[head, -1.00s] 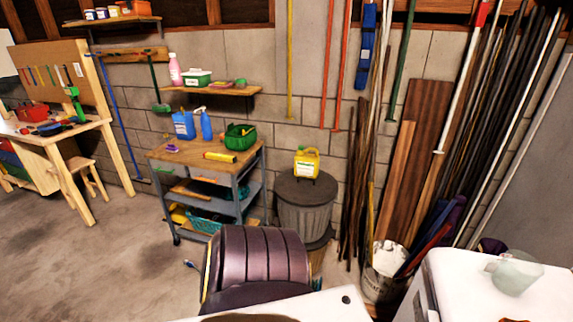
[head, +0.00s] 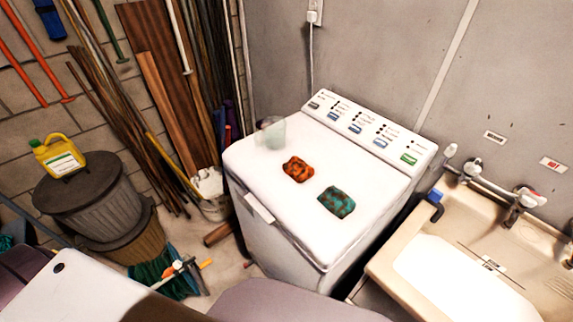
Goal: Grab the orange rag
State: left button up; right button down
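The orange rag (head: 297,169) lies crumpled, with dark spots, on the white top of the washing machine (head: 262,202), near its middle. A teal rag (head: 336,202) with brown spots lies to its right and a little nearer. A translucent cup (head: 271,132) stands behind and to the left of the orange rag. Neither of my grippers shows in the head view. Nothing covers the orange rag.
A utility sink (head: 400,268) with taps stands right of the washer. The washer top around the rags is clear.

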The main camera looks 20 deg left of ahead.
aim_at(296, 168)
jog(key=k+j, duration=0.2)
jog(key=k+j+u, duration=0.1)
jog(key=j, duration=0.3)
jog(key=k+j+u, duration=0.1)
jog(key=k+j, duration=0.15)
jog(key=j, duration=0.1)
